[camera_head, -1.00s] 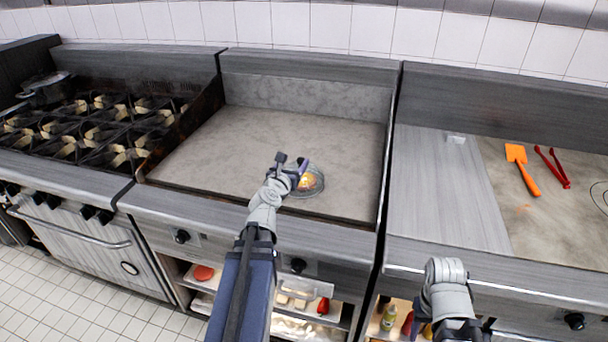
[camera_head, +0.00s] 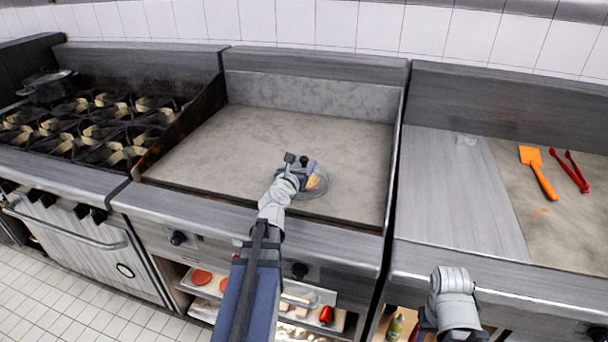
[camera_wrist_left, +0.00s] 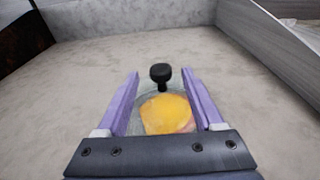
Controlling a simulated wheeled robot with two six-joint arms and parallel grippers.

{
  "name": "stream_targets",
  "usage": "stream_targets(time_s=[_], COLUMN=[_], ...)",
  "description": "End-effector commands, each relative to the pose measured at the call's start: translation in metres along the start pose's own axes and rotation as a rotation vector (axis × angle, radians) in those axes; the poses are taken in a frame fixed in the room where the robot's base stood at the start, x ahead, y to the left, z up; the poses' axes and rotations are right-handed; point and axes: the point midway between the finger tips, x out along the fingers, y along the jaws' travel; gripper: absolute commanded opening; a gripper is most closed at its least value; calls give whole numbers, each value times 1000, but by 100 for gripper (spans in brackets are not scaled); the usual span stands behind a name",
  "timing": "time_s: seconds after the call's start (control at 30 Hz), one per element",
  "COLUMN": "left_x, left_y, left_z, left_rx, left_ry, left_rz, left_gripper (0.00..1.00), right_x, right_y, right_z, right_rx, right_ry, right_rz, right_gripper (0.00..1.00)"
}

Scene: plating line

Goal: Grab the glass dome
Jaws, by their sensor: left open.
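The clear glass dome (camera_head: 319,186) stands on the griddle near its front edge, and it also shows in the left wrist view (camera_wrist_left: 138,108). A black knob (camera_wrist_left: 160,73) tops it. Through the glass I see a yellow-topped patty (camera_wrist_left: 167,113). My left gripper (camera_head: 303,170) is open, its purple fingers on either side of the dome's upper part in the wrist view. The knob appears between the fingertips; I cannot tell whether the fingers touch it. In the head view my gripper hides part of the dome. Only grey links of my right arm show.
The griddle (camera_head: 230,145) around the dome is clear. A burner range (camera_head: 90,130) with a pot (camera_head: 45,88) stands left. An orange spatula (camera_head: 538,170) and red tongs (camera_head: 570,172) lie on the right counter. Shelves with food sit below the griddle.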

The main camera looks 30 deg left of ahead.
Motion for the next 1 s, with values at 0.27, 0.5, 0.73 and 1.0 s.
stream_targets(time_s=[0.27,0.5,0.73,1.0], left_x=[16,50,51,51], left_y=[0,-1,-2,-1], left_z=[6,8,9,9], left_rx=[0,0,0,0], left_ry=[0,0,0,0], left_rz=[-1,-1,0,0], left_gripper=[69,69,69,42], right_x=[-3,-1,-1,-1], right_y=[0,0,0,0], right_z=[0,0,0,0], right_rx=[0,0,0,0], right_ry=[0,0,0,0], right_rz=[0,0,0,0], right_gripper=[50,50,50,50])
